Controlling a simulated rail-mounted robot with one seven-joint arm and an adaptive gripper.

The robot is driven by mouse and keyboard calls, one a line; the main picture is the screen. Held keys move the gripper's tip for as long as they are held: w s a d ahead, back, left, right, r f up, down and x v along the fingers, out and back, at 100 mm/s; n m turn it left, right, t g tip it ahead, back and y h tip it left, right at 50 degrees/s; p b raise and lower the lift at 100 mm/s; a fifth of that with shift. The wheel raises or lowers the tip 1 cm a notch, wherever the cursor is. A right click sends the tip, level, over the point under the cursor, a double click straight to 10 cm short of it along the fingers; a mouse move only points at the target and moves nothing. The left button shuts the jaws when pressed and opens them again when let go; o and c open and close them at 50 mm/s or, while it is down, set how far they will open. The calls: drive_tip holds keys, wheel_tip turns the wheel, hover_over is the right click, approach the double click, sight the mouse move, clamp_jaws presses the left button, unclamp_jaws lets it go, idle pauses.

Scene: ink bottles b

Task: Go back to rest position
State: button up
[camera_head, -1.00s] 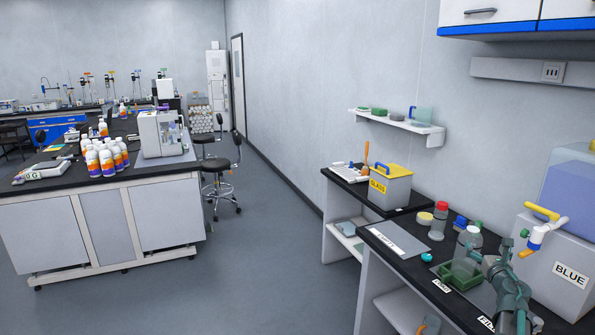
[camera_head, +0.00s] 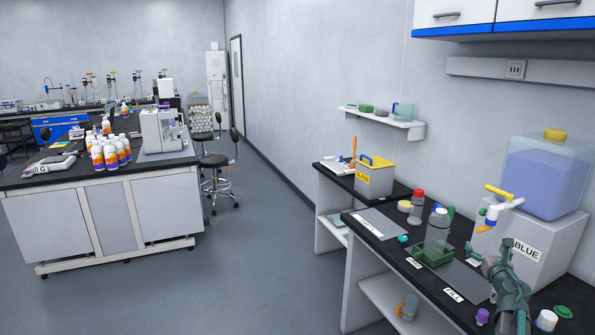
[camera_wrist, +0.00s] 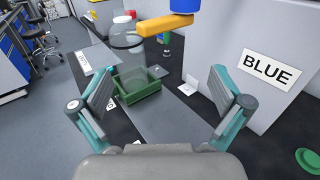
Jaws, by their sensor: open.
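My gripper (camera_wrist: 158,110) is open, with its two teal and grey fingers wide apart and nothing between them. In the head view my gripper (camera_head: 490,262) is above the dark bench in front of the white block labelled BLUE (camera_head: 541,238). A clear bottle (camera_head: 437,228) with a white cap stands upright in a green holder (camera_head: 432,255) to the left of my gripper. In the wrist view the bottle (camera_wrist: 127,62) and the green holder (camera_wrist: 137,93) are beyond the fingertips, apart from them.
A tank of blue liquid (camera_head: 545,180) with a tap (camera_head: 497,208) stands at right. A red-capped bottle (camera_head: 416,208), a purple cap (camera_head: 482,316) and a green cap (camera_head: 563,311) are on the bench. A yellow-labelled grey bin (camera_head: 375,180) is further back. The floor between benches is clear.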

drive_tip(key=s+a+f+m+g+h, duration=0.1)
drive_tip(key=s+a+f+m+g, duration=0.25)
drive_tip(key=a+f+m, duration=0.75)
drive_tip(key=s+a+f+m+g+h, duration=0.25)
drive_tip(key=a+f+m+g, duration=0.25)
drive_tip(key=a+f+m, duration=0.55)
drive_tip(key=s+a+f+m+g+y, duration=0.4)
drive_tip(key=s+a+f+m, duration=0.2)
drive_tip(key=s+a+f, duration=0.35)
drive_tip(key=s+a+f+m+g+y, duration=0.4)
drive_tip(key=s+a+f+m+g, duration=0.15)
drive_tip(key=s+a, duration=0.6)
drive_tip(key=s+a+f+g+b, duration=0.1)
drive_tip(key=s+f+g+b, duration=0.5)
drive_tip(key=s+f, duration=2.1)
drive_tip(key=shift+s+f+b, duration=0.15)
drive_tip(key=shift+s+b, duration=0.75)
drive_tip(key=shift+b, duration=0.35)
